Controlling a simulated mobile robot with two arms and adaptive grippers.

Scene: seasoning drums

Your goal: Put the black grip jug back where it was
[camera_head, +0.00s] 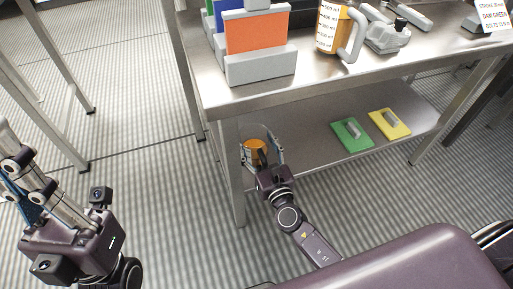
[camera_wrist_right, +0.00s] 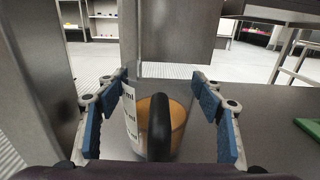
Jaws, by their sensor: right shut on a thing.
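The black grip jug (camera_head: 256,146) is a clear jug with orange contents, at the left end of the lower shelf (camera_head: 310,150). My right gripper (camera_head: 262,153) is shut on it, with a finger on each side of its body. In the right wrist view the jug (camera_wrist_right: 176,112) stands upright between the blue finger pads, its black handle towards the camera and a white scale label on its left. I cannot tell whether its base touches the shelf. My left gripper (camera_head: 22,185) is at the left edge, away from the table, its fingertips partly out of view.
A grey-handled jug (camera_head: 331,28) with orange contents stands on the table top (camera_head: 285,95), beside a rack of coloured boards (camera_head: 258,66) and a grey device (camera_head: 386,36). Green (camera_head: 351,134) and yellow (camera_head: 390,122) pads lie on the lower shelf. A table leg (camera_head: 228,180) stands close left of the held jug.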

